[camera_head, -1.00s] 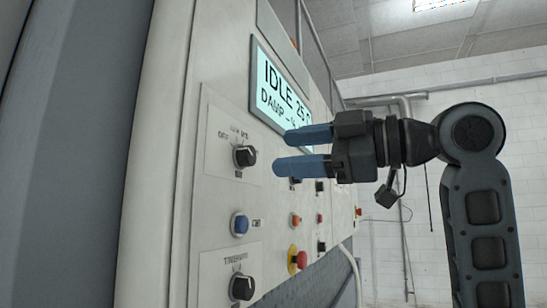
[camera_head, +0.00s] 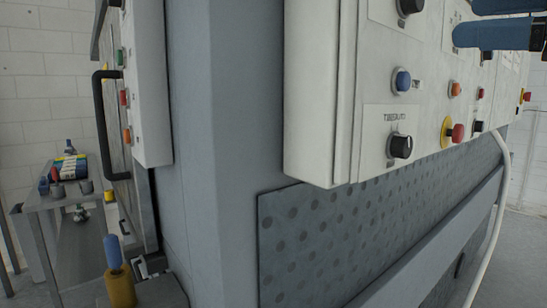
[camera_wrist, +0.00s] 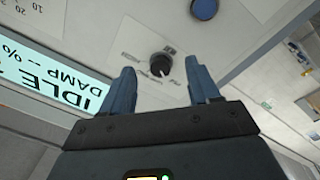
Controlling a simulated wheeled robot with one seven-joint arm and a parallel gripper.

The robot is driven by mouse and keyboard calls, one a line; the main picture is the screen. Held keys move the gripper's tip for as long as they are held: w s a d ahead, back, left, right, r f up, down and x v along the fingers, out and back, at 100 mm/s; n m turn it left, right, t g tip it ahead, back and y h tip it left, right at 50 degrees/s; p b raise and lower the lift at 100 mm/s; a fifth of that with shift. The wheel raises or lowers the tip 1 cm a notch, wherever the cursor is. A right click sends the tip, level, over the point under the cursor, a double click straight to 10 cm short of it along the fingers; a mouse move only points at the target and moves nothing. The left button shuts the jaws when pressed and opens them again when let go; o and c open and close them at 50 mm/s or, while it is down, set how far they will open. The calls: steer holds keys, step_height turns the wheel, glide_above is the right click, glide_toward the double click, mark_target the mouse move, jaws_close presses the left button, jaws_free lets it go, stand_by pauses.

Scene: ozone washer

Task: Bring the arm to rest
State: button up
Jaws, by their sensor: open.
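My gripper (camera_head: 464,20) is at the top right edge of the head view, with two blue fingers spread apart and nothing between them. The rest of my arm is outside that view. In the wrist view my gripper (camera_wrist: 159,64) is open in front of the control panel. A black selector knob (camera_wrist: 160,65) shows between the fingertips; contact with it cannot be told. The idle display (camera_wrist: 50,85) is to the left of the fingers in that view.
The control box carries a blue button (camera_head: 402,80), a lower black knob (camera_head: 401,146) and a red stop button (camera_head: 455,132). A door handle (camera_head: 103,125) sticks out at left. A metal table (camera_head: 75,235) with small items stands lower left. A white hose (camera_head: 495,215) hangs at right.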

steer(key=w+f+m+t+h, duration=0.2)
steer(key=f+m, duration=0.3)
steer(key=f, duration=0.5)
steer(key=w+f+m+t+h, duration=0.15)
steer(key=f+m, duration=0.35)
steer(key=f, duration=0.5)
steer(key=s+a+f+m+h, duration=0.1)
steer(key=s+f+m+h, duration=0.25)
steer(key=f, duration=0.55)
steer(key=s+f+m+h, duration=0.2)
steer(key=s+f+m, duration=0.15)
steer(key=f, duration=0.55)
steer(key=s+a+f+g+h, duration=0.1)
steer(key=s+f+g, duration=0.1)
steer(key=s+f, duration=0.5)
steer(key=s+a+f+g+h, duration=0.1)
steer(key=s+f, duration=0.3)
steer(key=s, duration=0.5)
steer(key=s+a+n+g, duration=0.1)
steer(key=s, duration=1.5)
steer(key=shift+s+a+f+n, duration=0.25)
steer(key=shift+s+a+n, duration=0.05)
steer(key=shift+s+a, duration=0.1)
steer(key=shift+g, duration=0.25)
steer(key=shift+c, duration=0.2)
